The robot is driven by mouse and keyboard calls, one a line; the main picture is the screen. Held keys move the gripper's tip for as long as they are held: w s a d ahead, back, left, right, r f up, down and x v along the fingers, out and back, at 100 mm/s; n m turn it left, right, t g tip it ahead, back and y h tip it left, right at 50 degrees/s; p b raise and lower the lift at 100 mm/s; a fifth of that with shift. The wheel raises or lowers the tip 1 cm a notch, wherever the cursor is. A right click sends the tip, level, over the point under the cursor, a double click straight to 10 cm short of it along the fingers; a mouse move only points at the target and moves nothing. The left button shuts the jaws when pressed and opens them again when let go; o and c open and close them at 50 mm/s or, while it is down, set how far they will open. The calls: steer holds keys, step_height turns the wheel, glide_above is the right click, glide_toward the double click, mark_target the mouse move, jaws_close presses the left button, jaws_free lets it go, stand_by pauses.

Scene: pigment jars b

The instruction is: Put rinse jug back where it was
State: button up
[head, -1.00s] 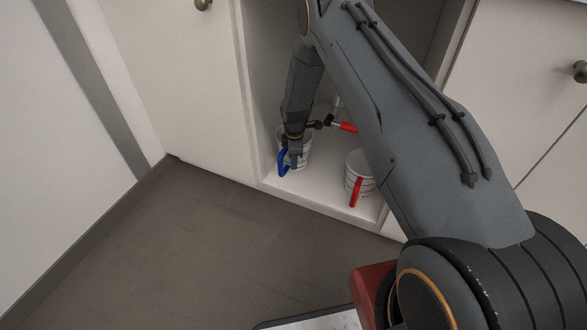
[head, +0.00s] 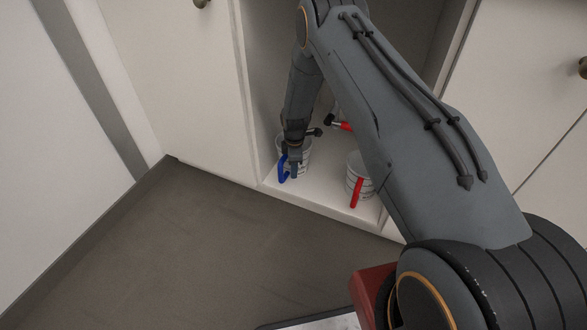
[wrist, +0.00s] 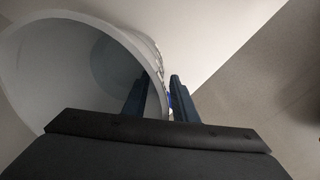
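A white jug with a blue handle (head: 283,169) stands on the floor of the open cupboard, near its left wall. My gripper (head: 292,168) points down over this jug's rim. In the wrist view, one finger of my gripper (wrist: 160,85) is inside the white jug (wrist: 60,55) and the other is outside, with the jug's wall between them. The fingers are apart, with a gap beside the wall; a sliver of blue shows there. A second white jug with a red handle (head: 356,192) stands to the right. The frames do not show which is the rinse jug.
Another red-handled item (head: 340,124) lies further back, partly hidden by my arm. The cupboard floor (head: 322,190) is bare between the two jugs. A cupboard side wall stands close on the left, and the cupboard's front edge drops to the brown floor (head: 200,250).

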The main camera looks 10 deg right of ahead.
steer(key=r+p, duration=0.1)
steer(key=r, duration=0.3)
steer(key=r+p, duration=0.1)
steer(key=r, duration=0.3)
steer(key=s+r+p, duration=0.1)
steer(key=r+p, duration=0.1)
steer(key=r, duration=0.2)
steer(key=s+a+r+m, duration=0.2)
steer(key=s+a+r, duration=0.6)
steer(key=r, duration=0.3)
steer(key=s+a+r+m, duration=0.3)
steer(key=s+a+r, duration=0.6)
steer(key=r, duration=0.1)
steer(key=s+r+m, duration=0.2)
steer(key=s+r, duration=0.3)
steer(key=s, duration=0.8)
steer(key=s+r+m+g, duration=0.1)
steer(key=s+r+m, duration=0.2)
steer(key=s, duration=1.1)
steer(key=shift+a+r+y, duration=0.25)
steer(key=shift+r+y, duration=0.15)
steer(key=shift+r, duration=0.5)
